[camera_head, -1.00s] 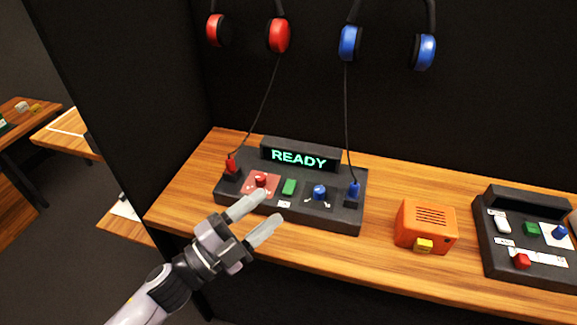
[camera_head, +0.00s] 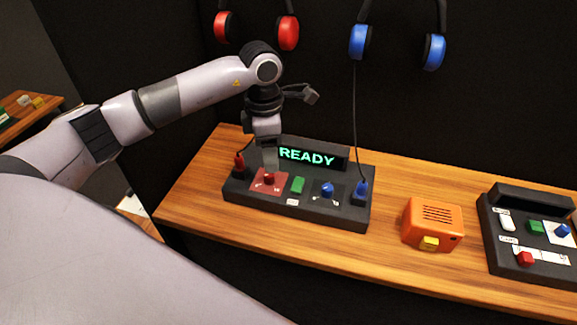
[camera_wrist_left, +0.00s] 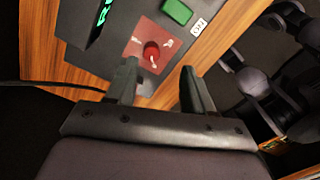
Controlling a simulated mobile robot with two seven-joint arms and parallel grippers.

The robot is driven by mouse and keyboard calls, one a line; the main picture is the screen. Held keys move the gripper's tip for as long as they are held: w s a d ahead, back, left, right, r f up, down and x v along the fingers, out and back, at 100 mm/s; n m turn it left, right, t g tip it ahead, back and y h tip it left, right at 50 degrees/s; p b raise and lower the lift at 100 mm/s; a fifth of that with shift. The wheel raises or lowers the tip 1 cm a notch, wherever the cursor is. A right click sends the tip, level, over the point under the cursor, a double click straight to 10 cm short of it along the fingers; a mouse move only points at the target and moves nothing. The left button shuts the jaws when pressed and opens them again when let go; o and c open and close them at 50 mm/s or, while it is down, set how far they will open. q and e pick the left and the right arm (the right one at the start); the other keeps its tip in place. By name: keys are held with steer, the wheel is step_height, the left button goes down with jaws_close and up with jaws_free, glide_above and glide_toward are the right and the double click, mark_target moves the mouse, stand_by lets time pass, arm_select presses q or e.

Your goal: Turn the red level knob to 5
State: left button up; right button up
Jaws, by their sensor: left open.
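The red level knob (camera_head: 268,178) stands on a red square plate with white marks at the left of the dark panel (camera_head: 300,206). In the left wrist view the knob (camera_wrist_left: 151,52) shows ahead of the two fingers, and I cannot read the marks. My left gripper (camera_head: 268,160) points down over the panel, just above and behind the knob in the head view. In the wrist view its fingers (camera_wrist_left: 160,80) are apart, with nothing between them. The panel's display (camera_head: 307,156) reads READY. My right gripper is not in view.
A green button (camera_head: 298,185) and a blue knob (camera_head: 327,189) sit right of the red plate. Red (camera_head: 239,163) and blue (camera_head: 362,189) plugs with cables stand at the panel's ends. An orange box (camera_head: 432,224) and another panel (camera_head: 530,237) are to the right. Headphones hang above.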

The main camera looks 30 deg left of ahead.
mark_target(269, 178)
arm_select(q)
steer(key=shift+w+a+r+y, duration=0.2)
steer(key=shift+a+y, duration=0.1)
steer(key=shift+a, duration=0.2)
steer(key=shift+f, duration=0.25)
step_height(269, 178, down, 6)
steer(key=shift+f+p, duration=0.25)
steer(key=shift+p, duration=0.35)
jaws_close()
